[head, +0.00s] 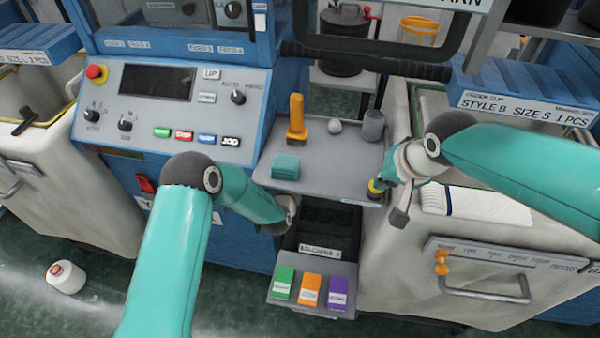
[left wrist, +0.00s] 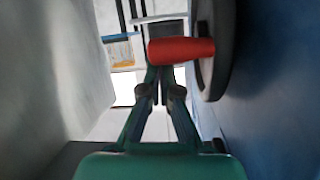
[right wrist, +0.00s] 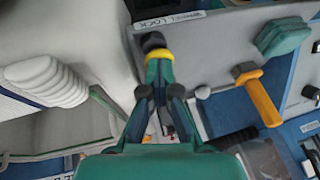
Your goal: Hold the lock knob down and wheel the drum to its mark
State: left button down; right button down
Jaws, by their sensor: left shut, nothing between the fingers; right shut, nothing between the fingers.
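The lock knob (right wrist: 153,41), black with a yellow collar, stands on the grey shelf by a label reading "WHEEL LOCK". It also shows in the head view (head: 375,187). My right gripper (right wrist: 159,66) is shut with its fingertips at the yellow collar; whether they press on it I cannot tell. In the left wrist view, a grey wheel (left wrist: 217,45), seen edge-on, carries a red handle (left wrist: 181,51). My left gripper (left wrist: 166,75) is shut and empty, its tips at the handle's lower left; contact is unclear. The head view hides the left gripper, the wheel and any mark.
The grey shelf (head: 340,170) holds a teal block (head: 285,166), an orange-handled tool (head: 297,118) and a grey cylinder (head: 373,125). Below it are a dark bin and a tray with green, orange and purple blocks. A blue panel closely flanks the wheel; a pale bin stands right.

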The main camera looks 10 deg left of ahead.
pick_arm(q)
jog(key=shift+s+f, duration=0.3)
jog(key=shift+f, duration=0.3)
